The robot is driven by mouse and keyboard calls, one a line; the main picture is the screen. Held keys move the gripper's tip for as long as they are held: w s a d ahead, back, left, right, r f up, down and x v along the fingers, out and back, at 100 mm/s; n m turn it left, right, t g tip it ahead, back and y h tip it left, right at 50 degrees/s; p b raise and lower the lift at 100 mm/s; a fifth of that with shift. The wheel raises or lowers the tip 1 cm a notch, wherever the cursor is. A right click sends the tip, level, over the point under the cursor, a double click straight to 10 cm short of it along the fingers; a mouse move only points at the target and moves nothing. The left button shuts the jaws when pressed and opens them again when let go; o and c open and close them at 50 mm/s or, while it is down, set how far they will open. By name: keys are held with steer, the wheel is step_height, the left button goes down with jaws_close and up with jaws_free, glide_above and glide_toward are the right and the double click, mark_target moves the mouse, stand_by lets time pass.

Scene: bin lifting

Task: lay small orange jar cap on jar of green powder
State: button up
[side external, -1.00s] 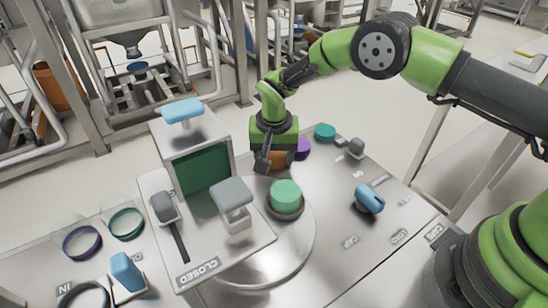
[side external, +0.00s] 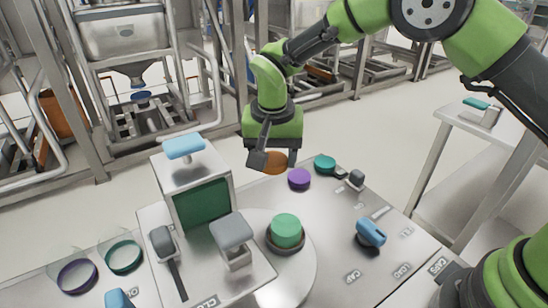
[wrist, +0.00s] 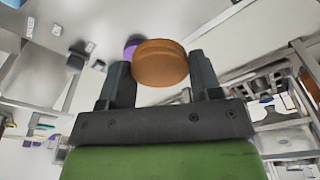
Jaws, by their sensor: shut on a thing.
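My gripper (side external: 275,160) is shut on the small orange jar cap (side external: 273,163) and holds it above the back of the metal table. In the wrist view the cap (wrist: 160,64) sits between the two dark fingers of my gripper (wrist: 162,80). The jar of green powder (side external: 286,229) stands upright in a dark round holder on the round metal plate. The cap is behind and above the jar, apart from it. The jar does not show clearly in the wrist view.
A purple cap (side external: 299,179) and a teal cap (side external: 325,162) lie on the table behind the jar. A grey handle (side external: 232,232) stands left of the jar, beside a box with a green front (side external: 201,203). A blue knob (side external: 370,233) is to the right.

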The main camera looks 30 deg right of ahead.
steer(key=r, duration=0.2)
glide_above(286, 212)
steer(key=shift+w+f, duration=0.15)
steer(key=shift+s, duration=0.25)
steer(key=shift+f, duration=1.4)
steer(key=shift+f, duration=0.95)
stand_by(0.8)
steer(key=o, duration=1.2)
steer(key=shift+r, duration=4)
